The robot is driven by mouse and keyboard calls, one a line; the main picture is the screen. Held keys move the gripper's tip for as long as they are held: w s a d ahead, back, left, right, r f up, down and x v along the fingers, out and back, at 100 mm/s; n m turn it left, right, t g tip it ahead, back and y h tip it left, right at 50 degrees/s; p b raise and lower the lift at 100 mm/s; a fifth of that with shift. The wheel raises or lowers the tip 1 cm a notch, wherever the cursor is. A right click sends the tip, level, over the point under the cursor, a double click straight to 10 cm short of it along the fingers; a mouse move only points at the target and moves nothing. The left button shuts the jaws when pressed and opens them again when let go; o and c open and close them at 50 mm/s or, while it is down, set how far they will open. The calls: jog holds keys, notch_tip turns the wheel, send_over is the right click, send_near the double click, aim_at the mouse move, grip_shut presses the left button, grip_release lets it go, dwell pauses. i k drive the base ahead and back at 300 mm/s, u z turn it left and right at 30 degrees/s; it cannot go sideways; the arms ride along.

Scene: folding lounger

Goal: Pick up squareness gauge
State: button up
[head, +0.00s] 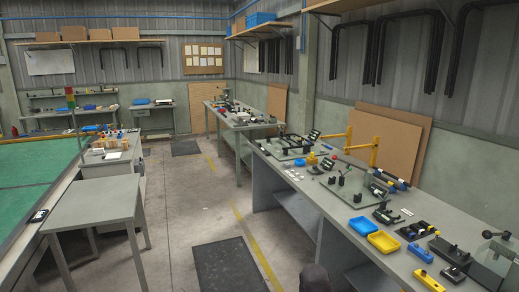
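I cannot pick out the squareness gauge for certain. Several small dark fixtures and tools stand on the long grey workbench (462,214) at the right, too small to tell apart. Among them are a dark fixture on a plate (345,182) in the middle of the bench and a dark clamp-like device (491,257) at the near right end. My gripper is not in view. A dark rounded shape shows at the bottom edge, and I cannot tell what it is.
A blue tray (362,227) and a yellow tray (383,242) sit near the bench's front edge. A grey table (95,208) stands at the left. The concrete floor between is open, with a dark mat (229,266) and a yellow line.

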aim_at(259, 146)
jog(key=u, duration=0.05)
jog(key=i, duration=5.2)
jog(key=z, duration=0.05)
